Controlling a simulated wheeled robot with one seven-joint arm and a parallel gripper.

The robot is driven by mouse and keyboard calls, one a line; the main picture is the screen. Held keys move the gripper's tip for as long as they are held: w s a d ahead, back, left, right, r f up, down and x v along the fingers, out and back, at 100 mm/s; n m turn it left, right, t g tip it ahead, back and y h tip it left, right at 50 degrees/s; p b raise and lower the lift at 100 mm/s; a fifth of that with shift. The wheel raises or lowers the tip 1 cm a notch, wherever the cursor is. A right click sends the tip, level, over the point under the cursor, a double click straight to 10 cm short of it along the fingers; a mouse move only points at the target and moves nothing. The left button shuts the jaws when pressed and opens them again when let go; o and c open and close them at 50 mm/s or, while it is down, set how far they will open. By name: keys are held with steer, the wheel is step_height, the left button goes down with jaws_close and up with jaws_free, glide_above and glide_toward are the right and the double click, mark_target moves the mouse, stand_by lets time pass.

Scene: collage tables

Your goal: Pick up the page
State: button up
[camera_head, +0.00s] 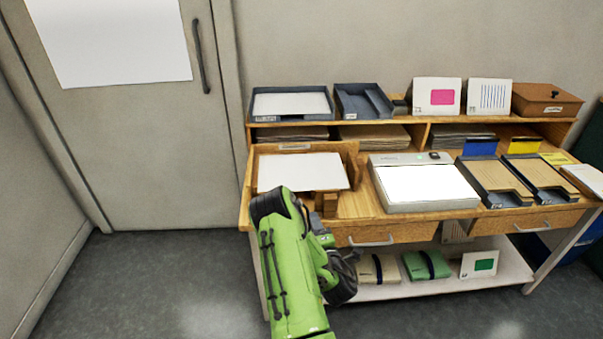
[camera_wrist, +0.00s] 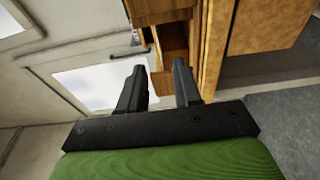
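A white page (camera_head: 300,172) lies flat in a wooden tray (camera_head: 352,160) on the left of the desk, its near edge partly behind my green arm. My gripper (camera_wrist: 158,75) is open and empty in the wrist view, with a gap between its two dark fingers. A white sheet (camera_wrist: 90,86) shows beyond the left finger there; I cannot tell which sheet it is. In the head view my arm stands in front of the desk's left part, and the fingers cannot be made out.
A white light box (camera_head: 425,186) sits right of the wooden tray. Dark trays (camera_head: 500,190) stand farther right. The upper shelf holds another tray with white paper (camera_head: 290,104), cards and a brown box (camera_head: 546,98). Grey floor (camera_head: 160,285) left of the desk is clear.

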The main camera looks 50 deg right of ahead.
mark_target(301, 190)
steer(key=x, duration=1.4)
steer(key=shift+w+d+r+p, duration=0.2)
steer(key=shift+w+r+p, duration=0.05)
steer(key=shift+w+p, duration=0.1)
jaws_close()
